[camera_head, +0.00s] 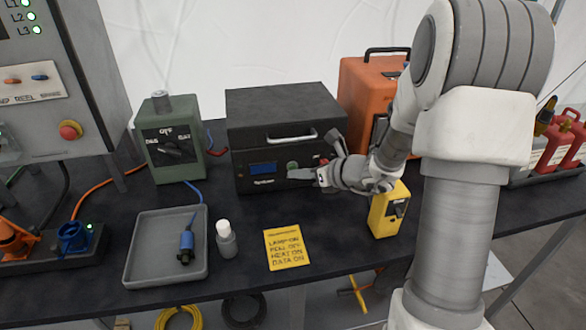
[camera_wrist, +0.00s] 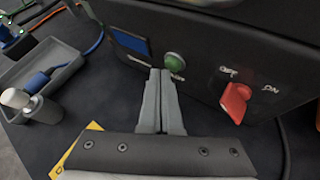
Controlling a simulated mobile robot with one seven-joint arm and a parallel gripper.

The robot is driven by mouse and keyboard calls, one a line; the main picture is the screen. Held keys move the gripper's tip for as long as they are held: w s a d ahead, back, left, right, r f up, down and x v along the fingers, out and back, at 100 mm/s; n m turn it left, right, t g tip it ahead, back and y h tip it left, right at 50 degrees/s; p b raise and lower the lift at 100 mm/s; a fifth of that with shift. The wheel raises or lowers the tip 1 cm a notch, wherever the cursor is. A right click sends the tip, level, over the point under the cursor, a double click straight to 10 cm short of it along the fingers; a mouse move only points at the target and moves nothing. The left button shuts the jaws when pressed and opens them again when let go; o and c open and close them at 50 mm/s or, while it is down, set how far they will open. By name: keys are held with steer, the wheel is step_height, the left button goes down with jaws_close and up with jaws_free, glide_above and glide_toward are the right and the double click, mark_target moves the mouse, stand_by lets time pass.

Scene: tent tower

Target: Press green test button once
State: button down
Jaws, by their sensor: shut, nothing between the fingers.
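The green test button (camera_wrist: 174,61) is a round green knob on the front of a black box (camera_head: 282,118). In the head view the button (camera_head: 292,166) shows between the blue display and the red switch. My gripper (camera_wrist: 161,72) is shut and empty, its fingertips pointing at the box front just below and left of the button. In the head view my gripper (camera_head: 300,174) is in front of the box's lower right face. I cannot tell whether the fingertips touch the panel or the button.
A red OFF/ON switch (camera_wrist: 236,100) sits right of the button, and a blue display (camera_wrist: 130,41) left of it. A yellow device (camera_head: 390,212) stands under my wrist. A yellow note (camera_head: 286,248), a white-capped bottle (camera_head: 226,240) and a grey tray (camera_head: 139,248) are on the table in front.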

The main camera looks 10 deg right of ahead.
steer(key=shift+w, duration=0.45)
stand_by(0.5)
stand_by(0.3)
steer(key=shift+s, duration=0.85)
steer(key=shift+s+b, duration=0.6)
steer(key=shift+s, duration=1.9)
